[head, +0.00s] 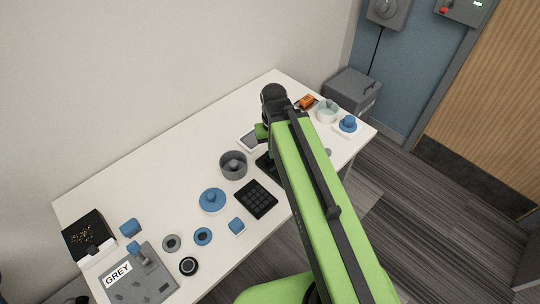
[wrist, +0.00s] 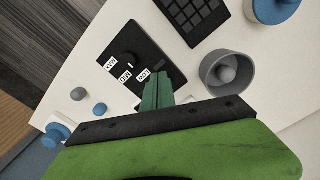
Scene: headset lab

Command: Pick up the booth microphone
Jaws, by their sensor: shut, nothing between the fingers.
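I cannot make out a booth microphone for certain in either view. A dark rounded shape (head: 272,93) shows at the far end of my arm in the head view; I cannot tell whether it is part of my arm. My gripper (wrist: 157,78) shows in the wrist view with its green fingers together and nothing between them. The fingertips are over or beside the edge of a black panel (wrist: 115,60) with a knob and white labels. In the head view my green arm hides part of the table and most of that panel.
A grey round dish (wrist: 215,77) with a knob-like centre stands right of my fingers. A black keypad (head: 256,199), a blue round piece (head: 212,201) and a grey board marked GREY (head: 138,279) are on the white table (head: 170,160). The table's back left is clear.

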